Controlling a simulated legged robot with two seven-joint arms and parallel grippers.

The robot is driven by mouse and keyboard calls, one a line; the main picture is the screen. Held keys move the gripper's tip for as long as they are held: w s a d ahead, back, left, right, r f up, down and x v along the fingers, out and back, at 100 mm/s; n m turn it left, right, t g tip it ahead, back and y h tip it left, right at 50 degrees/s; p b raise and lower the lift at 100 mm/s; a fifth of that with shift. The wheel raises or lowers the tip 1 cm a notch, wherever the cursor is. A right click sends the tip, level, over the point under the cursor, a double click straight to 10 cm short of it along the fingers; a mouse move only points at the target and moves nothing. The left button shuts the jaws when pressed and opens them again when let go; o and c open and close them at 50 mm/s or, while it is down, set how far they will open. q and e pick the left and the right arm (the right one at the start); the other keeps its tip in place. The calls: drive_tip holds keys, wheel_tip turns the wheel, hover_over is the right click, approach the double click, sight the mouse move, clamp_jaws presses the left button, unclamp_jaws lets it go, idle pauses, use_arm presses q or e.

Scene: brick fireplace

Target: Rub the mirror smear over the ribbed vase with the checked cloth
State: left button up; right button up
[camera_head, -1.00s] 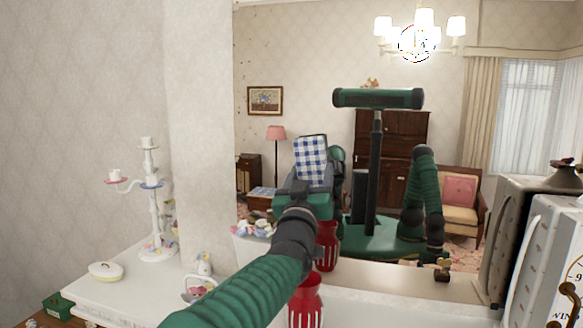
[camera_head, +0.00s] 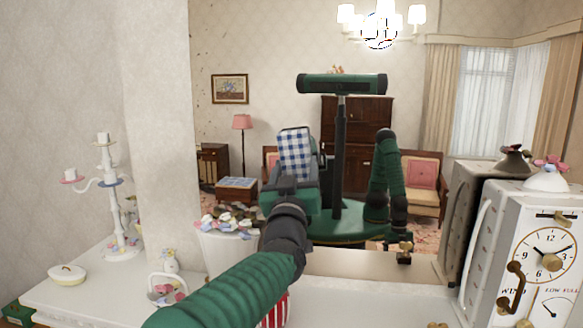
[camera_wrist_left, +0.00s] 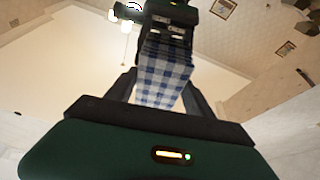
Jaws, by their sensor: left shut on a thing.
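My left gripper (camera_head: 292,186) reaches forward over the mantel towards the large mirror (camera_head: 300,90). It is shut on the blue-and-white checked cloth (camera_wrist_left: 162,75). The wrist view shows the cloth between the fingers, with a green gripper reflection close beyond it. In the head view, I cannot tell how much of the cloth above the gripper is reflection, or whether it touches the glass. My right gripper shows no direct view.
A white clock (camera_head: 535,250) stands on the right. My body and right arm show reflected.

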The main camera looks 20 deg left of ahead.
use_arm(q)
drive_tip(key=shift+s+a+f+b, duration=0.15)
drive_tip(key=shift+a+b, duration=0.15)
drive_tip(key=shift+a, duration=0.25)
drive_tip(key=shift+s+a+f+b, duration=0.1)
drive_tip(key=shift+a+b, duration=0.2)
drive_tip(key=shift+a, duration=0.2)
drive_tip(key=a+b, duration=0.1)
drive_tip(key=a, duration=0.1)
drive_tip(key=a+b, duration=0.1)
drive_tip(key=b, duration=0.1)
drive_tip(key=shift+s+a, duration=0.4)
drive_tip(key=shift+s+a+r+b, duration=0.15)
drive_tip(key=shift+s+a+b, duration=0.05)
drive_tip(key=shift+a+b, duration=0.35)
drive_tip(key=a+b, duration=0.3)
drive_tip(key=shift+s+a, duration=0.15)
drive_tip(key=shift+s, duration=0.2)
drive_tip(key=shift+s+a, duration=0.1)
drive_tip(key=shift+a, duration=0.3)
drive_tip(key=shift+r, duration=0.1)
